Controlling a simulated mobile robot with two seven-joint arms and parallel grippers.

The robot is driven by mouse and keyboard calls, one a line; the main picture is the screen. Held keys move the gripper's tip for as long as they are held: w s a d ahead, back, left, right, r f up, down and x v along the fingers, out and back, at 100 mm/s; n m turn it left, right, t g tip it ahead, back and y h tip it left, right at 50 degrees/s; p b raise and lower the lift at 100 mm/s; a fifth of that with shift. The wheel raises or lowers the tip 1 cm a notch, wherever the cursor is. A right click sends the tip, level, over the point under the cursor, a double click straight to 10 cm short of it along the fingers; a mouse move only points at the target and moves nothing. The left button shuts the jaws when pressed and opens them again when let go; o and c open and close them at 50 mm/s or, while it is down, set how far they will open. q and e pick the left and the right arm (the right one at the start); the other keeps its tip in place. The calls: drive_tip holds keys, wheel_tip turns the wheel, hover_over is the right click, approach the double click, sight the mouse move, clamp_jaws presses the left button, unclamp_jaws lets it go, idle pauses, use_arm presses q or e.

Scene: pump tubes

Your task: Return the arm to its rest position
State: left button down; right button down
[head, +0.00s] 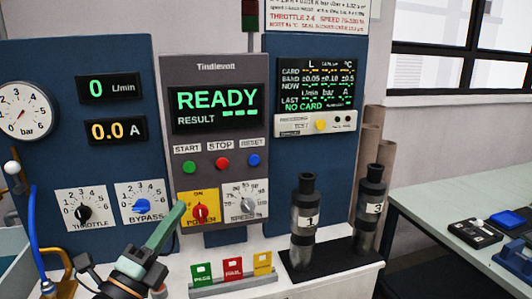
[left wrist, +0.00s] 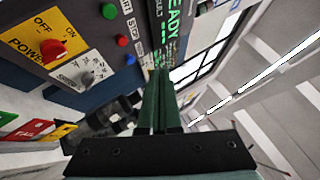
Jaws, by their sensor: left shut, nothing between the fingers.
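My left gripper (head: 180,206) reaches up from the bottom left in the head view. Its green fingers are shut with nothing between them. In the picture the tips lie at the left edge of the yellow POWER plate (head: 187,197) with its red knob (head: 200,213); I cannot tell the depth gap. In the left wrist view the closed fingers (left wrist: 160,78) run up the middle, and the power knob (left wrist: 52,47) is apart from them at the left. My right gripper is not in view.
The console display (head: 217,106) reads READY. THROTTLE (head: 82,212), BYPASS (head: 141,206) and SPEED (head: 247,205) dials surround the fingers. Below stand pass and fail cards (head: 233,268). Two dark pump tubes, 1 (head: 305,222) and 3 (head: 369,210), stand at the right. A blue hose (head: 40,240) hangs at the left.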

use_arm(q)
drive_tip(key=s+a+f+n+g+y+p, duration=0.1)
drive_tip(key=s+f+n+g+y, duration=0.15)
drive_tip(key=f+n, duration=0.7)
drive_tip(key=s+f+n+g+y+p, duration=0.1)
drive_tip(key=s+f+n+g+y, duration=0.2)
drive_tip(key=f, duration=1.1)
drive_tip(key=s+f+n+g+y+p, duration=0.1)
drive_tip(key=s+f+n+g, duration=0.5)
drive_tip(key=s+f+n, duration=0.5)
drive_tip(key=s+f, duration=0.6)
drive_tip(key=f, duration=0.2)
drive_tip(key=shift+s+d+p, duration=0.2)
drive_tip(key=shift+d+p, duration=0.05)
drive_tip(key=shift+p, duration=0.1)
drive_tip(key=shift+n, duration=0.25)
